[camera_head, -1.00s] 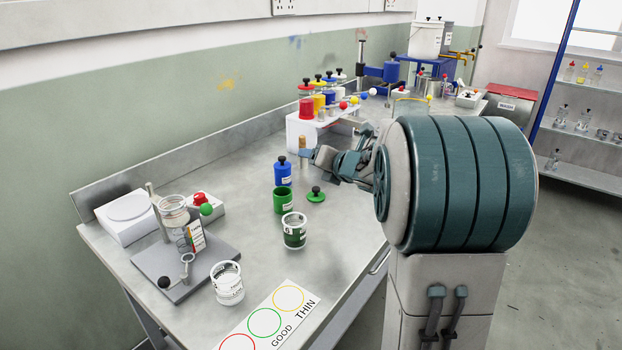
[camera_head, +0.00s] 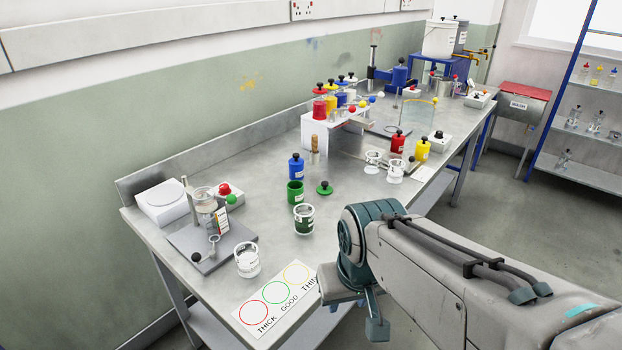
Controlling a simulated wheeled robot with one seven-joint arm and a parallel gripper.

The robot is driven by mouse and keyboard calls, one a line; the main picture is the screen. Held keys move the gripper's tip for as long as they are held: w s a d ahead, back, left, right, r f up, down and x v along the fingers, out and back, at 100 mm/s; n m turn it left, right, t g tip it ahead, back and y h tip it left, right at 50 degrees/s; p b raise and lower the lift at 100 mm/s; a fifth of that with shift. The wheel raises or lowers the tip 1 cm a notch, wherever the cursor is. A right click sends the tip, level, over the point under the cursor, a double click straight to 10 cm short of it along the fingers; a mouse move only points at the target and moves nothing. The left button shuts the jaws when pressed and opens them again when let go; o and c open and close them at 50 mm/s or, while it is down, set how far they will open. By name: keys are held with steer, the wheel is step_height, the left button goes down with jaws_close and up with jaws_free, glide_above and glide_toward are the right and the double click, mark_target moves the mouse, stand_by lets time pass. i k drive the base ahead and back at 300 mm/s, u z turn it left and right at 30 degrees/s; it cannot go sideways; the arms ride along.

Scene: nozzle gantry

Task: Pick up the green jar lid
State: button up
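The green jar lid (camera_head: 324,188), a flat disc with a black knob, lies on the grey bench just right of the open green jar (camera_head: 295,193). It is clear of the jar and nothing covers it. My gripper (camera_head: 356,302) is at the lower front, below my teal arm joint and beyond the bench's front edge. It is well apart from the lid, to its lower right. Its fingers are partly hidden, and I cannot make out whether they are open or shut.
A glass beaker with dark green contents (camera_head: 303,220) stands in front of the lid. A blue jar (camera_head: 295,167) and a brown-handled tool (camera_head: 314,150) stand behind. The bench right of the lid is clear.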

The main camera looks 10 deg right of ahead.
mark_target(324, 189)
steer(key=k, duration=0.15)
steer(key=z, duration=1.75)
steer(key=i, duration=2.55)
steer(key=u, duration=3)
steer(key=i, duration=0.5)
steer(key=u, duration=0.05)
